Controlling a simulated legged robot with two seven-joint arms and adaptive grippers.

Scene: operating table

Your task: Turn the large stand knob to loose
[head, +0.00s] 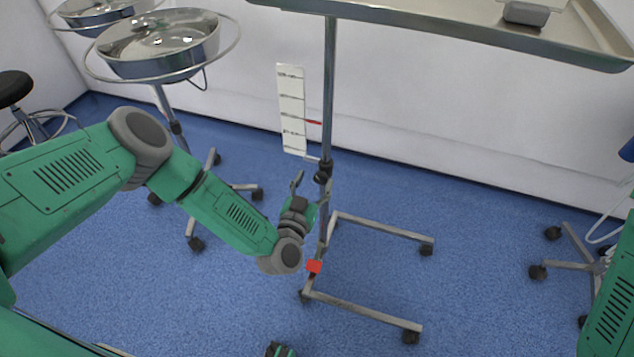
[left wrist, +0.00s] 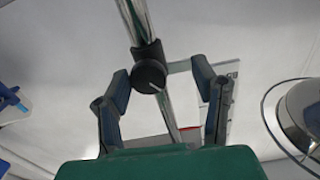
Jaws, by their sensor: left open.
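The large stand knob (left wrist: 149,76) is a round black knob with a pale line on its face. It sits on a black collar on the metal pole of the instrument stand (head: 329,90). In the head view the knob (head: 321,177) is small and partly crowded by my gripper. My left gripper (head: 312,186) is open just below and beside it. In the left wrist view the two fingers of my left gripper (left wrist: 160,88) stand apart, with the knob between and slightly beyond their tips, apparently untouched.
A white scale card (head: 291,108) with a red pointer (head: 313,122) hangs beside the pole. The stand's tray (head: 450,20) overhangs above. Basin stands (head: 160,50) are at left.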

